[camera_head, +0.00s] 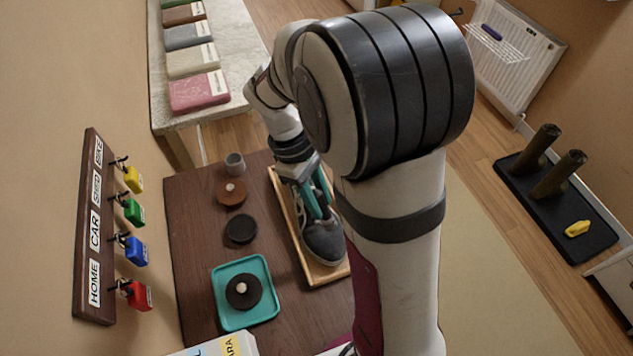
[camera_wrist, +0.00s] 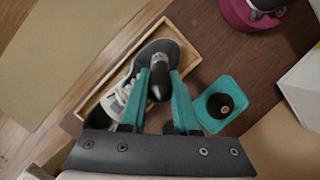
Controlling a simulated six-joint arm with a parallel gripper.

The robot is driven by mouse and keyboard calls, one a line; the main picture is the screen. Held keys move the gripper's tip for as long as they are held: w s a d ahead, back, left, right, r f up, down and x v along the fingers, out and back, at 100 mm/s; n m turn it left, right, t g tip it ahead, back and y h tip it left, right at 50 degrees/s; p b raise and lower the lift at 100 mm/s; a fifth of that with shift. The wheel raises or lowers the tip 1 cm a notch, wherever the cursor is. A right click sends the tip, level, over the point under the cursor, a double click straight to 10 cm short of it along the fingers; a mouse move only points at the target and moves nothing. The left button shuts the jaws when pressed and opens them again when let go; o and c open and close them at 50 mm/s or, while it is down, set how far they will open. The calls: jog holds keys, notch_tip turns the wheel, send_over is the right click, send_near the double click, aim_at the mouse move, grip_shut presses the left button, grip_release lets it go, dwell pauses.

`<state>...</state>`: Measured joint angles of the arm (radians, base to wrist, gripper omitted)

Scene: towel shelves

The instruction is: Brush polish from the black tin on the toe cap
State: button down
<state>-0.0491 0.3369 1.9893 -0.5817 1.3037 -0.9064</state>
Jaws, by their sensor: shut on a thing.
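My gripper (camera_head: 317,203) has teal fingers and is over the shoe in the head view. In the wrist view its fingers (camera_wrist: 163,88) are shut on a dark, rounded object (camera_wrist: 158,81), apparently the brush. A dark grey shoe (camera_head: 322,240) with white laces lies in a shallow wooden tray; its toe cap (camera_wrist: 158,50) is just beyond the held object. I cannot tell whether they touch. A plain black disc (camera_head: 240,229) lies left of the tray. A black round tin (camera_head: 236,299) with a pale knob sits in a teal tray (camera_head: 223,318).
A brown round tin (camera_head: 231,201) and a grey cup (camera_head: 235,164) stand behind on the dark table (camera_head: 190,225). The wooden tray's rim (camera_head: 291,231) surrounds the shoe. A key rack (camera_head: 84,250) hangs at left. Bare tabletop lies left of the tins.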

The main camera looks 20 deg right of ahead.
jog(key=shift+f, duration=1.3)
jog(key=shift+d+r, duration=0.2)
jog(key=shift+d, duration=1.25)
jog(key=shift+a, duration=1.3)
jog(key=shift+d, duration=1.15)
jog(key=shift+s+d, duration=0.1)
jog(key=shift+s, duration=0.95)
notch_tip(320, 180, up, 6)
jog(key=shift+r, duration=0.25)
